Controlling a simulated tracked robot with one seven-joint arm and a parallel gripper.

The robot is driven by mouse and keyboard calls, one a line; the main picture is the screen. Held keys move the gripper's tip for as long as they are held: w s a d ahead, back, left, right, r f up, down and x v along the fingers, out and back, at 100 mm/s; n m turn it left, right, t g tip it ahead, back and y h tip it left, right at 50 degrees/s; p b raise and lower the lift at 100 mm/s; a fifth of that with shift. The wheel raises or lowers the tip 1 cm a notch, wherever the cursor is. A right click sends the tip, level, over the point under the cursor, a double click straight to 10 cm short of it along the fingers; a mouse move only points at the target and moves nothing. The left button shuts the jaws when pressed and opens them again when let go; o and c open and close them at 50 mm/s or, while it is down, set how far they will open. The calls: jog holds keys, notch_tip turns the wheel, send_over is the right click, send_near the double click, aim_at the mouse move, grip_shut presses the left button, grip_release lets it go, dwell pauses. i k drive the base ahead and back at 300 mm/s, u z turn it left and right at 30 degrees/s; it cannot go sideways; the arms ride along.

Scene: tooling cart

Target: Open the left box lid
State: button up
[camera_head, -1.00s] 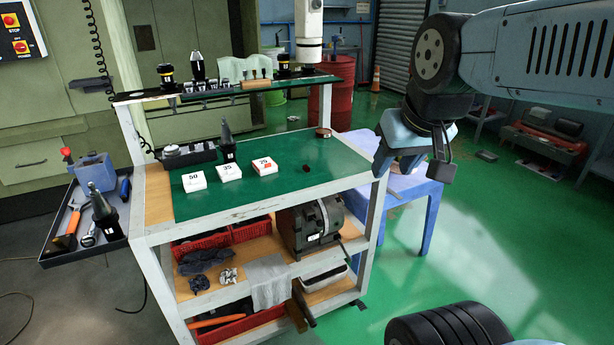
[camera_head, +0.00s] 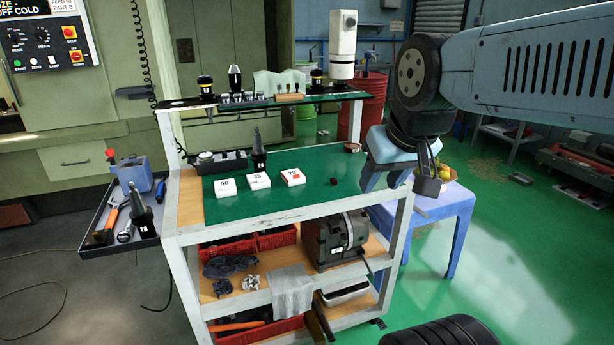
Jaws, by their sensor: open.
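Three small white boxes sit in a row on the green top of the cart. The left box (camera_head: 225,187) is marked 50, the middle box (camera_head: 258,181) looks marked 35, and the right box (camera_head: 292,177) has a red patch on its label. All look closed. My gripper (camera_head: 398,190) is open and empty at the cart's right edge, well to the right of the boxes and apart from them. Its two fingers point downward.
The cart (camera_head: 330,215) has a raised back shelf with tool holders and a white cylindrical device (camera_head: 342,45). A black tapered tool (camera_head: 258,150) stands behind the middle box. A side tray (camera_head: 100,225) is at left. A blue stool (camera_head: 440,215) stands right.

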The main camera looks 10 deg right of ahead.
aim_at(221, 186)
jog(key=u, duration=0.1)
jog(key=i, duration=0.85)
jog(key=z, duration=0.4)
